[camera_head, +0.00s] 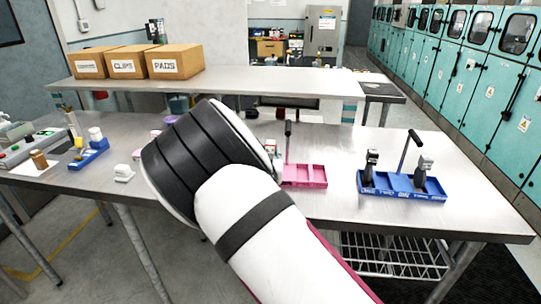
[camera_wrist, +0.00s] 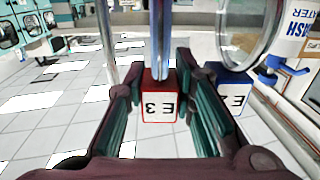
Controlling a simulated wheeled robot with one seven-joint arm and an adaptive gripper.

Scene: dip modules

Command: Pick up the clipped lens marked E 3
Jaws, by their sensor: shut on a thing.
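In the wrist view, a red clip block (camera_wrist: 160,98) with a white face marked E 3, seen upside down, sits between the fingers of my gripper (camera_wrist: 160,88). My gripper is shut on it. In the head view my arm hides my gripper and the red clip.
In the head view, a pink tray (camera_head: 304,176) lies right of my arm on the steel table (camera_head: 330,205). A blue tray (camera_head: 398,190) with dark upright pieces stands further right. A small white item (camera_head: 123,173) is on the left. Cardboard boxes (camera_head: 174,62) stand on the back shelf.

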